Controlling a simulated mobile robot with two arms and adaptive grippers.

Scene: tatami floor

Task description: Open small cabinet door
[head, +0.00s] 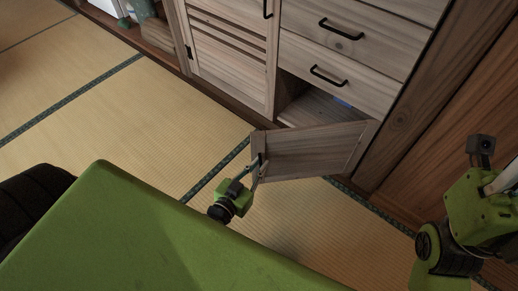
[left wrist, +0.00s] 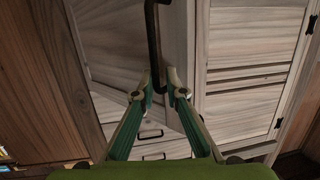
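The small wooden cabinet door (head: 310,150) is swung out from the bottom of the cabinet over the tatami floor. Its opening (head: 312,106) shows below the drawers. My left gripper (head: 258,172) is at the door's free edge, with its fingers on either side of the black door handle (left wrist: 153,45). In the left wrist view, the fingertips (left wrist: 160,88) close around the lower end of the handle. The gripper partly hides the handle in the head view. My right arm is at the right edge, and its fingers do not show clearly.
Drawers with black handles (head: 342,30) are above the opening. A louvred door (head: 232,58) stands shut to its left. A wooden panel (head: 465,100) is to the right. Clear tatami (head: 130,115) lies to the left.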

